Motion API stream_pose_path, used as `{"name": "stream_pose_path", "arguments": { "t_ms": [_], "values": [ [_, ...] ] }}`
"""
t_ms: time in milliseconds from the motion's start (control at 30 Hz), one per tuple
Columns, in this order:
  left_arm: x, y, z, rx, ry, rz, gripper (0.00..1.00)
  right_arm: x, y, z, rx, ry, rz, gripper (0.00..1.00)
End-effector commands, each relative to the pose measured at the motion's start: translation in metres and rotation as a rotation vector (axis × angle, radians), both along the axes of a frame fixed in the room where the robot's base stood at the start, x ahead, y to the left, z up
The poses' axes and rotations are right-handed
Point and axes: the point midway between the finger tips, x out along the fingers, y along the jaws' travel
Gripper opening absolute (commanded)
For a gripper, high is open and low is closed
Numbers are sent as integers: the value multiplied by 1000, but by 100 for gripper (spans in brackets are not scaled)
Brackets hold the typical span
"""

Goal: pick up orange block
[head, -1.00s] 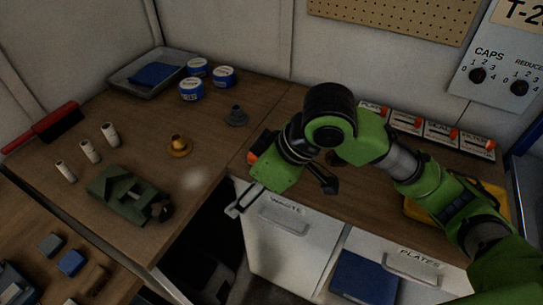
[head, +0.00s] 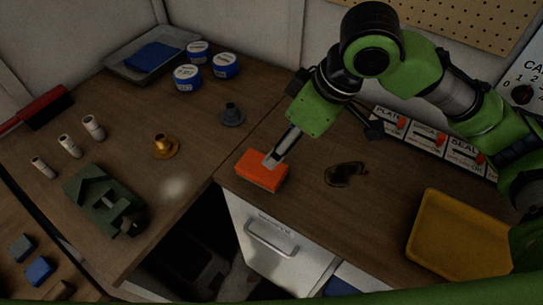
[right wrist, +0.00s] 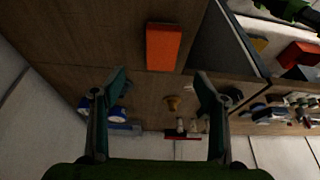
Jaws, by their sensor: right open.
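The orange block (head: 262,172) lies flat on the wooden worktop, near its front edge above the white drawer. My right gripper (head: 276,158) is just above and against the block's right side in the head view; I cannot tell if it touches. In the right wrist view the right gripper (right wrist: 160,85) has its two fingers wide apart with nothing held. The orange block (right wrist: 163,47) shows there beyond the fingertips, not between them. My left gripper is not in view.
A yellow tray (head: 455,235) stands at the right. A dark coiled item (head: 345,174) lies right of the block. A grey flanged part (head: 232,116), a brass part (head: 164,147), blue-white cans (head: 187,77) and a green vise (head: 103,202) stand left. The worktop ends in an open gap.

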Motion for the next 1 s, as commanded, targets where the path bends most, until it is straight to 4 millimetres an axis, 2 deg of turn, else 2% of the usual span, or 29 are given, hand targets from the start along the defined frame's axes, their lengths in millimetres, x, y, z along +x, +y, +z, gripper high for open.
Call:
{"name": "stream_pose_path", "arguments": {
  "t_ms": [233, 400, 633, 833, 1000],
  "values": [
    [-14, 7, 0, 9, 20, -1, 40, 8, 15, -44, -2, 7, 2, 67],
    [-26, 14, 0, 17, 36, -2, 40, 14, 24, -67, 0, 4, 0, 67],
    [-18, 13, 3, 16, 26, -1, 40, 18, 28, -82, 0, 3, 1, 67],
    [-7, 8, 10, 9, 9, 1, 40, 24, 38, -111, -1, 4, 1, 67],
    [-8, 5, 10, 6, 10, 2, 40, 28, 42, -123, -1, 0, 2, 67]
  ]
}}
